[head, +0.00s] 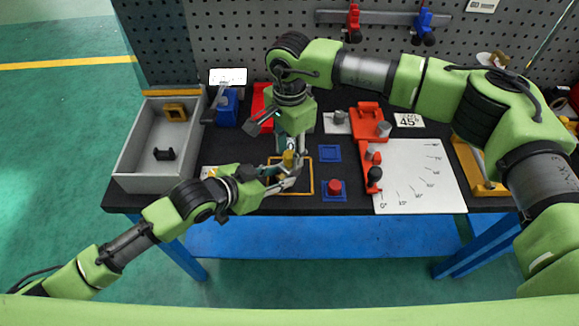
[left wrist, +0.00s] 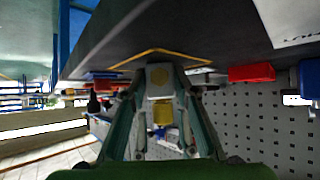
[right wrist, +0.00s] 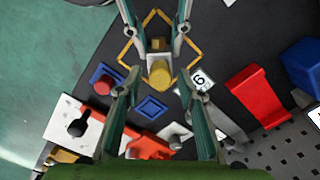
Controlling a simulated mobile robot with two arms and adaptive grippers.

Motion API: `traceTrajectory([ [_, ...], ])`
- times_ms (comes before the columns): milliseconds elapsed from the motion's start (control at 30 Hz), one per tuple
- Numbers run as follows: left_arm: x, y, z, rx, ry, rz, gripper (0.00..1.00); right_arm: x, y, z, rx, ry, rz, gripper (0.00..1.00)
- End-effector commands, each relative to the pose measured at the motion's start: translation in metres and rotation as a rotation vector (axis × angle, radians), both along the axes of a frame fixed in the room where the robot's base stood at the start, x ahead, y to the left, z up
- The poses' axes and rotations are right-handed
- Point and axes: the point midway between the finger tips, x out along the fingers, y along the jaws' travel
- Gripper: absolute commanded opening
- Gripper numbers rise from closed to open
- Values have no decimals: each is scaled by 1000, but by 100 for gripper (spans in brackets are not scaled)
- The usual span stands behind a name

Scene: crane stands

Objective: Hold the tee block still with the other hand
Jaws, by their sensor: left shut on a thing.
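The tee block (right wrist: 160,70) is a pale grey piece with a yellow cylinder on it. It sits within the yellow square outline (head: 312,177) on the black bench, and also shows in the left wrist view (left wrist: 160,90). My left gripper (head: 284,180) is shut on the block from the front left, with a finger on either side. My right gripper (right wrist: 160,84) points down from above, its fingers spread either side of the yellow cylinder. Whether they touch it is unclear. In the head view, the grippers hide most of the block.
A grey bin (head: 127,166) with two small parts stands at left. Right of the outline are blue pads (head: 330,153), a red cylinder (head: 335,186), a red fixture (head: 367,124) and a white angle sheet (head: 425,190). A pegboard (head: 190,40) stands behind.

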Motion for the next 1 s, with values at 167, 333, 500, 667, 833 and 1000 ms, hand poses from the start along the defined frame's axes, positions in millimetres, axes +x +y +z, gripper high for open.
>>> traceTrajectory([
  [167,-1,0,-1,1,3,0,0,0,0,0,0,0,-101,35],
  [333,-1,0,-1,0,2,0,0,0,0,0,1,1,-324,35],
  [500,-1,0,-1,0,2,0,0,0,0,0,0,0,-452,35],
  [667,-1,0,-1,0,2,0,0,0,0,0,0,1,-540,35],
  [833,-1,0,-1,0,2,0,0,0,0,0,0,1,-762,35],
  [1000,-1,0,-1,0,2,0,0,0,0,0,-1,0,-899,35],
])
